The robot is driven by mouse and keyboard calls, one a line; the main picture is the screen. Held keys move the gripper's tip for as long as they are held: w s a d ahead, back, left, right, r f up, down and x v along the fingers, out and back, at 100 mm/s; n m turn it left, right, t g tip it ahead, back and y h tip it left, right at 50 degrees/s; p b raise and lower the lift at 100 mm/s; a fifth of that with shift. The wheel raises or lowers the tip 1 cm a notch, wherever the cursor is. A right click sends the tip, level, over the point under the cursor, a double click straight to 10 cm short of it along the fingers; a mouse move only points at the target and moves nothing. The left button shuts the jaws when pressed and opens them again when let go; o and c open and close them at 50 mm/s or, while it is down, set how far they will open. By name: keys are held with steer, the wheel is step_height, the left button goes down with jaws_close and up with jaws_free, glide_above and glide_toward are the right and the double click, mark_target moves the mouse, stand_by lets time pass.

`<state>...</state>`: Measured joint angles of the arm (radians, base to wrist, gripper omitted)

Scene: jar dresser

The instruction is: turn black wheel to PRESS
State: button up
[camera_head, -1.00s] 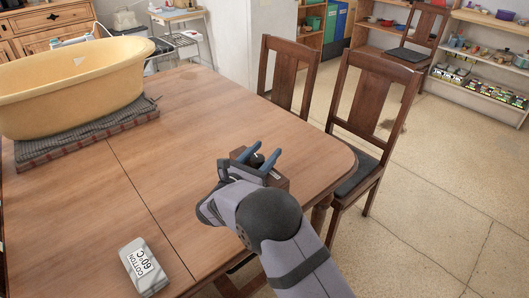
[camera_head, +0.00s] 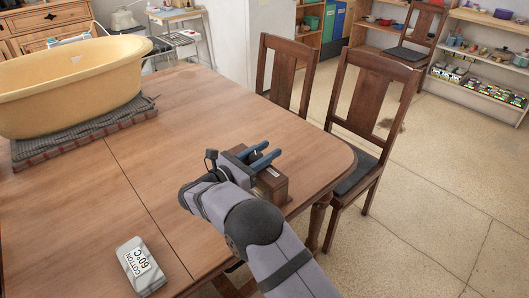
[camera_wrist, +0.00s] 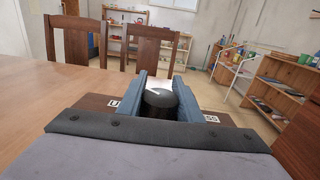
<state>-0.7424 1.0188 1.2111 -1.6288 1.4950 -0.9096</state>
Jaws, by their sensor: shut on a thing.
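The black wheel (camera_wrist: 160,98) sits between the two blue fingers of my gripper (camera_wrist: 160,76) in the wrist view. My gripper is shut on it. A short pale mark shows on top of the wheel. The wheel is on a brown wooden box (camera_wrist: 97,102), with a partly hidden label on each side: the left one shows a "U", the right one (camera_wrist: 211,118) ends in "SS". In the head view, my gripper (camera_head: 274,150) is over the box (camera_head: 272,184) near the table's right edge, and the wheel is hidden there.
The wooden table (camera_head: 190,115) is mostly clear. A grey block (camera_head: 141,266) marked "COTTON 60°C" lies at the front left. A yellow tub (camera_head: 70,80) stands on a folded cloth (camera_head: 85,138) at the back left. Chairs (camera_head: 368,105) stand just beyond the table's right edge.

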steer(key=shift+s+d+m+g+h+b, duration=0.1)
steer(key=shift+s+m+g+h+b, duration=0.05)
steer(key=shift+m+g+h, duration=0.4)
steer(key=shift+s+d+m+g+h+b, duration=0.1)
steer(key=shift+m+g+h+b, duration=0.05)
steer(key=shift+m+g+h, duration=0.4)
steer(key=shift+s+d+m+g+h, duration=0.2)
steer(key=shift+m+g+h, duration=0.3)
steer(key=shift+g, duration=0.3)
steer(key=o, duration=1)
steer(key=shift+o, duration=0.2)
step_height(320, 180, up, 10)
